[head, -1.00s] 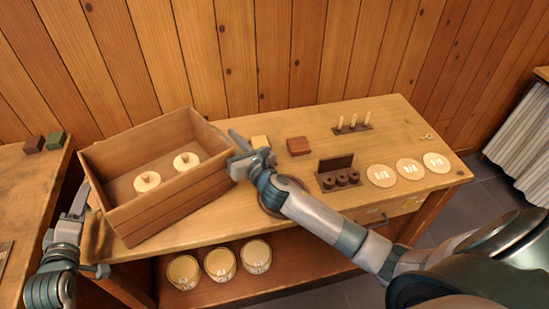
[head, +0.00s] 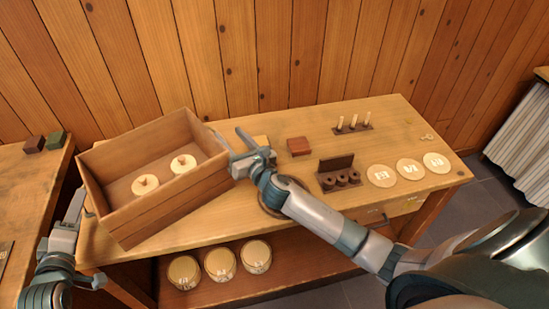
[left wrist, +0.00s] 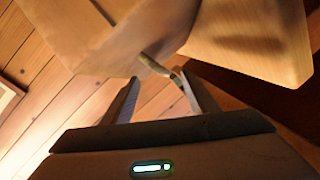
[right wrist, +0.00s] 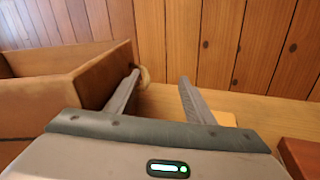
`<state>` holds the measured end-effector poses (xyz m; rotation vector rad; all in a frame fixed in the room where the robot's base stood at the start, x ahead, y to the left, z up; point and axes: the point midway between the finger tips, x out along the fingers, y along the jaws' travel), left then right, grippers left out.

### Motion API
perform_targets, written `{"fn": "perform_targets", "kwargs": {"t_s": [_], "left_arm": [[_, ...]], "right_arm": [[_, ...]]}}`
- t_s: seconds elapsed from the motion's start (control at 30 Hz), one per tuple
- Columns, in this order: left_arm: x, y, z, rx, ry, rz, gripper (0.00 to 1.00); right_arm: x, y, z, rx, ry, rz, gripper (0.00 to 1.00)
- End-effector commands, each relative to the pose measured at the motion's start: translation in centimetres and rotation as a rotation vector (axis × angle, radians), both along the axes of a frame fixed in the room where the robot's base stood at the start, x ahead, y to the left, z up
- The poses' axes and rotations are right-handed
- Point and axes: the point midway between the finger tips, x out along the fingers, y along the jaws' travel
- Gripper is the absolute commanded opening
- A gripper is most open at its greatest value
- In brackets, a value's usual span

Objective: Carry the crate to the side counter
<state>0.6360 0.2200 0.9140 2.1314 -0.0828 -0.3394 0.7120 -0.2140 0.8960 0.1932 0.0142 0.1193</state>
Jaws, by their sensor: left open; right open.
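The crate (head: 165,208) is an open brown wooden box at the left end of the workbench (head: 300,212), set at an angle. Two pale turned spools (head: 145,185) (head: 183,163) lie inside it. My left gripper (head: 77,207) is at its left end, and a small handle (left wrist: 155,65) shows by the open fingertips in the left wrist view. My right gripper (head: 230,134) is open beside the right end. In the right wrist view a pale loop handle (right wrist: 144,76) is by its left finger. Neither gripper visibly holds the crate.
On the bench's right are a red-brown block (head: 298,146), pegs, dark rings and round discs. Several pots stand on the shelf below.

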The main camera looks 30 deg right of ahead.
Motion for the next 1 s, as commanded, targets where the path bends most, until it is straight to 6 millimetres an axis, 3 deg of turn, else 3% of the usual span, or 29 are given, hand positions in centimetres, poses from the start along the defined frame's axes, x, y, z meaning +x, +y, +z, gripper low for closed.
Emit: {"fn": "perform_targets", "kwargs": {"t_s": [0.47,1.0], "left_arm": [[-0.2,-0.8,-0.5,-0.005,0.011,-0.013,0.56],[-0.2,-0.6,-0.5,-0.003,0.010,-0.010,0.56]], "right_arm": [[-1.1,0.7,0.3,0.008,-0.006,0.015,0.59],[-7.2,-0.4,0.1,0.004,-0.003,0.008,0.59]]}}
